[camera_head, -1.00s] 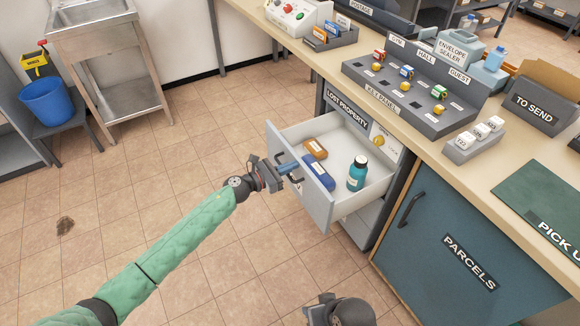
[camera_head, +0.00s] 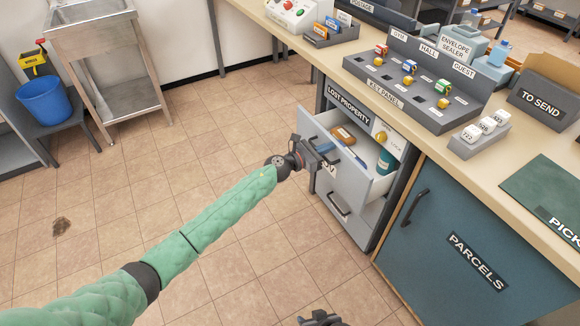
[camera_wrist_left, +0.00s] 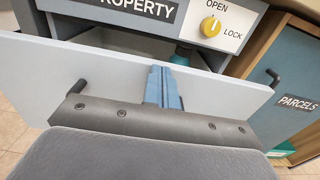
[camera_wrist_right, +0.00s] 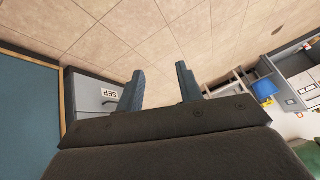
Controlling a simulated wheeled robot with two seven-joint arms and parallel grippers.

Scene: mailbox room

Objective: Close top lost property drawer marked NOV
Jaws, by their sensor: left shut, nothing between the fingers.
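The top drawer (camera_head: 357,173) under the LOST PROPERTY sign is partly open, its label mostly hidden behind my left gripper, with a V showing. A brown box (camera_head: 342,134) and a teal bottle (camera_head: 386,160) show inside it. My left gripper (camera_head: 325,148) is shut and empty at the drawer's front, by the handle. In the left wrist view its closed blue fingers (camera_wrist_left: 164,88) lie against or just before the drawer front (camera_wrist_left: 232,95); contact is not certain. My right gripper (camera_head: 320,318) is low at the bottom edge; in the right wrist view its fingers (camera_wrist_right: 158,88) are apart and empty.
A yellow lock knob (camera_wrist_left: 210,27) sits beside the drawer opening, between OPEN and LOCK. A lower drawer (camera_head: 340,205) is shut, and a blue PARCELS cabinet door (camera_head: 440,240) is to the right. The counter (camera_head: 420,135) overhangs above.

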